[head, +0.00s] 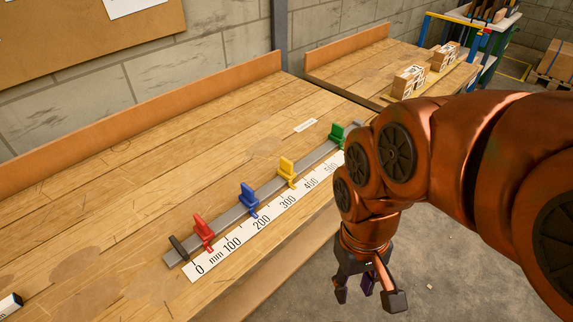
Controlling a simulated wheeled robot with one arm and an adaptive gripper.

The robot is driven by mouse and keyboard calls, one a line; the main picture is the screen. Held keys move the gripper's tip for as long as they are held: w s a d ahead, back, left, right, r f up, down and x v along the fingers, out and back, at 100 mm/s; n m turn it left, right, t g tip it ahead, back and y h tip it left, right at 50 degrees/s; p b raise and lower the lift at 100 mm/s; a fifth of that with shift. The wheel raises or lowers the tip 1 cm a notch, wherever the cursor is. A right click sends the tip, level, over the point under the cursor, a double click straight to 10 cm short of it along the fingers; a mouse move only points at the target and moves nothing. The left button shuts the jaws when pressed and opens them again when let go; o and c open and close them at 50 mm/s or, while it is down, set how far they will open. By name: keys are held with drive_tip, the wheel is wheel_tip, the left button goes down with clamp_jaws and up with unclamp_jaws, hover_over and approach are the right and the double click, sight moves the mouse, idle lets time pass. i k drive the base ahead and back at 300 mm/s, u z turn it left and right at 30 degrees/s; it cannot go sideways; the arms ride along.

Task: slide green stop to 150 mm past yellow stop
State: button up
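A grey rail (268,188) lies on the wooden workbench with a white millimetre scale (270,212) along its front side, numbered from 0 at the near left up past 500. The yellow stop (287,171) sits on the rail a little past the 300 label, near 350. The green stop (337,134) sits farther along, near the rail's far end; my arm hides the scale beside it. The blue stop (249,200) and red stop (203,232) sit nearer the zero end. My gripper (368,297) hangs in front of the bench over the floor, fingers spread open and empty, apart from all stops.
A small white label (305,125) lies behind the rail. A second bench (340,66) with cardboard boxes (409,81) stands behind. The bench top behind the rail is mostly clear.

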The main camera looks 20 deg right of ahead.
sight(335, 135)
drive_tip(key=u, duration=2.2)
drive_tip(key=k, duration=0.8)
drive_tip(key=z, duration=1.15)
drive_tip(key=i, duration=0.5)
